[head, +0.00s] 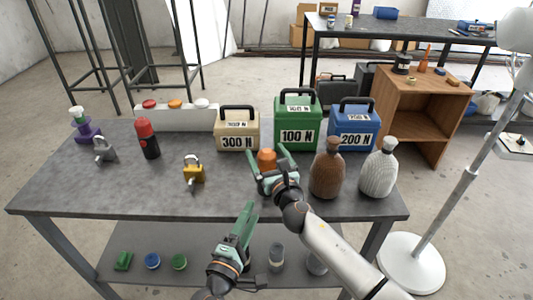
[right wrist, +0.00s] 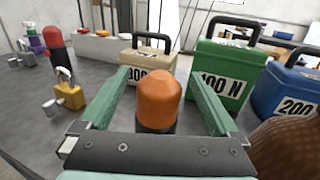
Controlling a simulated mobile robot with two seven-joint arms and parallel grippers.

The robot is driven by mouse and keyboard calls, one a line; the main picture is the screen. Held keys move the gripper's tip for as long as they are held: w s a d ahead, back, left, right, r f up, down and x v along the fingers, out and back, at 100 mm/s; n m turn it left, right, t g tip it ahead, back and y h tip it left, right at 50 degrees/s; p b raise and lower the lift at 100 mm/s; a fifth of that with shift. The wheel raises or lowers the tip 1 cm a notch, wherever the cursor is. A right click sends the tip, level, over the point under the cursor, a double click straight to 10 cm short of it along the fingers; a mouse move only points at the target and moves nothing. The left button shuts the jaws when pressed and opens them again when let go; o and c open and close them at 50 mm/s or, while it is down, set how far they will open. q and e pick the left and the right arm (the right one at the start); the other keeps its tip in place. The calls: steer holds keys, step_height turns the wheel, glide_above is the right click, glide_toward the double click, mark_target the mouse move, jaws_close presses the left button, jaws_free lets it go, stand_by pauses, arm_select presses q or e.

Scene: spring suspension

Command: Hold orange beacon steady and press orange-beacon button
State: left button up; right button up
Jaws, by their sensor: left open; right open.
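The orange beacon (head: 267,158) has an orange dome on a dark base and stands upright on the grey table. My right gripper (head: 262,162) is open, with its green fingers on both sides of the beacon. In the right wrist view the beacon (right wrist: 158,102) sits between the two spread fingers, with a gap visible on each side. A white box at the back of the table carries red, orange and white domed buttons; the orange button (head: 175,104) is the middle one. My left gripper (head: 246,216) is open and empty near the table's front edge, far from the buttons.
Weight boxes, tan (head: 237,131), green (head: 298,127) and blue (head: 353,128), stand behind the beacon. Brown (head: 327,172) and white (head: 379,172) bottles stand right of it. A yellow padlock (head: 194,172) and a red-black beacon (head: 147,139) stand left. The front-left tabletop is clear.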

steer(key=shift+w, duration=0.2)
steer(key=shift+c, duration=0.4)
jaws_close()
arm_select(q)
jaws_close()
stand_by(0.5)
stand_by(1.4)
